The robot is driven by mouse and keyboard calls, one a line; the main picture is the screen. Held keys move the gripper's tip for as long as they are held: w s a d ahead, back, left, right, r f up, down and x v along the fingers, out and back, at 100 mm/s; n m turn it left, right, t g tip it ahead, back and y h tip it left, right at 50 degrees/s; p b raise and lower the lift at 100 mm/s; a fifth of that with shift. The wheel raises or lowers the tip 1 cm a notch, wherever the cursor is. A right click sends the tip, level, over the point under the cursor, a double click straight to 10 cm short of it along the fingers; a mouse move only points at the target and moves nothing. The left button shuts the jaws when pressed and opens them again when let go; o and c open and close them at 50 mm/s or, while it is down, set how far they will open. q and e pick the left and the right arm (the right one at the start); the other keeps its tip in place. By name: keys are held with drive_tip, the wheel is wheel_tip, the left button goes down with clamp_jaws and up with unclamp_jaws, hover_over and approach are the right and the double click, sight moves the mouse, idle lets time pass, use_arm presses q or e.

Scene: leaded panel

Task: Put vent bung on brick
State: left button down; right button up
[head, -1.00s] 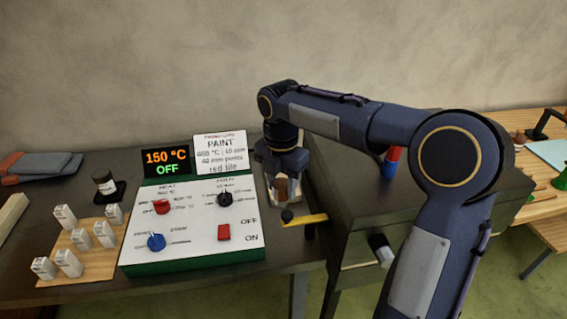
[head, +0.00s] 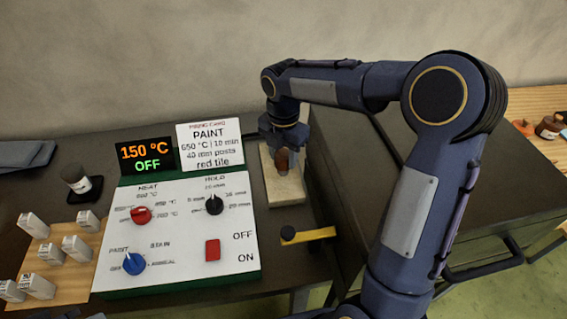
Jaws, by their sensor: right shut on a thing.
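The vent bung (head: 283,160) is a small brown piece, partly hidden by the fingers of my right gripper (head: 282,150). My right gripper points down and is shut on the bung. The brick (head: 286,191) is a pale beige block lying on the dark bench, right of the control panel. The bung is over the brick's middle or far part; I cannot tell whether it touches the brick. My left gripper is not in view.
The control panel (head: 185,235) with knobs and a red switch stands left of the brick; its display (head: 146,153) reads 150 °C OFF. A yellow lever (head: 312,236) with a black knob lies just in front. The large dark box (head: 345,190) is at right.

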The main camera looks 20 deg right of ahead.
sight(283, 165)
drive_tip(key=shift+f, duration=1.7)
drive_tip(key=shift+s+f, duration=0.1)
drive_tip(key=o, duration=1.1)
drive_tip(key=shift+c, duration=0.2)
wheel_tip(283, 165, up, 12)
drive_tip(key=shift+r, duration=0.15)
